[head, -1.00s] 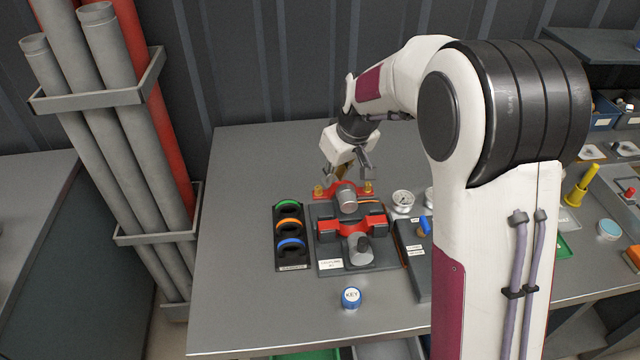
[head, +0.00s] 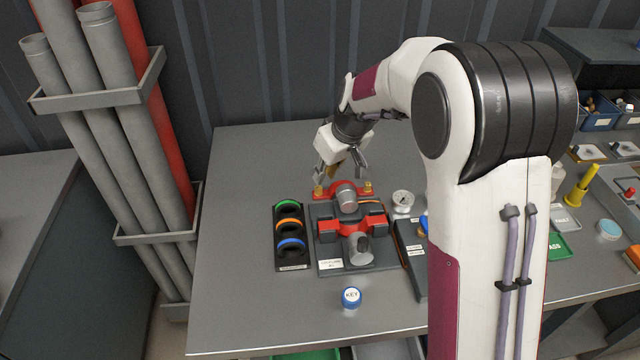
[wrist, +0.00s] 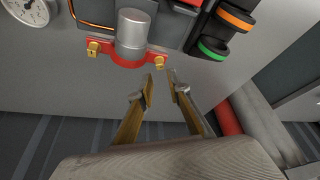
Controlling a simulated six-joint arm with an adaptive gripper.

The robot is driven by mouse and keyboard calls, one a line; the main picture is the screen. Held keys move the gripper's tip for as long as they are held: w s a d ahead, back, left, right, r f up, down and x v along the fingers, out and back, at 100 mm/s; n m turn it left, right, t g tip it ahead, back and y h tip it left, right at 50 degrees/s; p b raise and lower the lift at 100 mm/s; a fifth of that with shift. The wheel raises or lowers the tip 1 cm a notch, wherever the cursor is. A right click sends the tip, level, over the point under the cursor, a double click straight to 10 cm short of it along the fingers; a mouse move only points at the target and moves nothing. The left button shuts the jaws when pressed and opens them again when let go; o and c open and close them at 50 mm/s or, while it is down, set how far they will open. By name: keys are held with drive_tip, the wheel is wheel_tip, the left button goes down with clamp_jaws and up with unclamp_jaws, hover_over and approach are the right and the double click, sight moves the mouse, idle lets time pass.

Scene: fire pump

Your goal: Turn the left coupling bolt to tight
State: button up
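The red coupling flange (head: 334,190) sits at the back of the pump with a grey cylinder (head: 346,198) in its middle. The left coupling bolt (head: 319,191), a small brass piece, is at its left end and the right bolt (head: 367,187) at its right end. In the wrist view the left bolt (wrist: 158,62) shows on the right and the right bolt (wrist: 94,48) on the left. My gripper (head: 341,173) is above and behind the flange. In the wrist view my gripper (wrist: 163,84) is open and empty, its fingertips near the left bolt but apart from it.
A black rack (head: 291,262) with green, orange and blue rings stands left of the pump. A gauge (head: 403,198) lies to the right. A blue-capped KEY container (head: 351,298) stands in front. The table's left and back areas are clear.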

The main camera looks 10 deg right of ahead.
sight(318, 187)
drive_tip(key=shift+x, duration=3.25)
clamp_jaws()
